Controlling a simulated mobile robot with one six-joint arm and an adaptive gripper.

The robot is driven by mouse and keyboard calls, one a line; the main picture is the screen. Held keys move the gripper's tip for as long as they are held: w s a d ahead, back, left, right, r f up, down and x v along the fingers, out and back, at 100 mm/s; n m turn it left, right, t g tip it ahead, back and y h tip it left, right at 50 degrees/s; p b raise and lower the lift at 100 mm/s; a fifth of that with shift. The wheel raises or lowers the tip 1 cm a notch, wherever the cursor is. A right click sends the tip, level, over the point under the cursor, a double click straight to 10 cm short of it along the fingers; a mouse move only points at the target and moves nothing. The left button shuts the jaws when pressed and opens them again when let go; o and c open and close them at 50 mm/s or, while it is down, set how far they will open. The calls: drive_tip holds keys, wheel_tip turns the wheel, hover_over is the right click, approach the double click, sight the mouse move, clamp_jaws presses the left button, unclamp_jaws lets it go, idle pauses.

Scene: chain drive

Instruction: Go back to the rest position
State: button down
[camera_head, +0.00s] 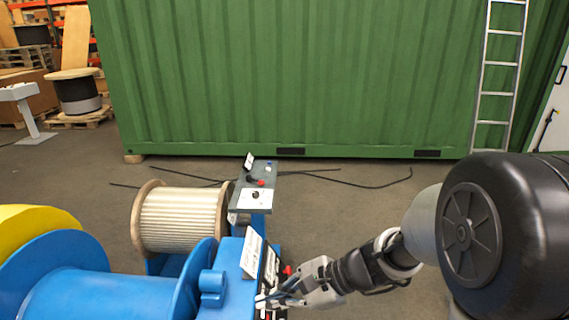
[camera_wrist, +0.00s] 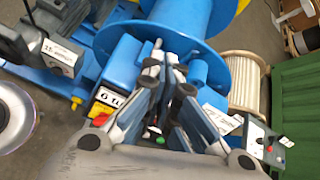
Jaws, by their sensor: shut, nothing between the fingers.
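My gripper (camera_head: 268,298) reaches in from the right in the head view, low over the near end of a blue machine (camera_head: 232,262). Its fingers are shut and empty. The fingers cover part of this panel. I cannot tell whether the fingertips touch it.
A second control panel (camera_head: 256,196) stands behind, beside a wooden cable reel (camera_head: 182,219). A blue drum (camera_head: 95,297) fills the lower left. A green container (camera_head: 300,80) closes off the back, with a ladder (camera_head: 498,75) against it. Black cables (camera_head: 372,186) lie on the floor.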

drive_tip(key=s+d+r+n+t+h, duration=0.1)
drive_tip(key=s+d+r+n+h, duration=0.3)
drive_tip(key=s+d+n, duration=0.3)
drive_tip(key=s+d+r+n+t+h, duration=0.2)
drive_tip(key=s+d+r+n+h, duration=0.3)
drive_tip(key=s+d, duration=0.4)
drive_tip(key=shift+s+d+r+n+h, duration=0.2)
drive_tip(key=shift+s+d+n+h, duration=0.1)
drive_tip(key=shift+s+n+h, duration=0.75)
drive_tip(key=c, duration=2.4)
unclamp_jaws()
drive_tip(key=shift+w, duration=0.3)
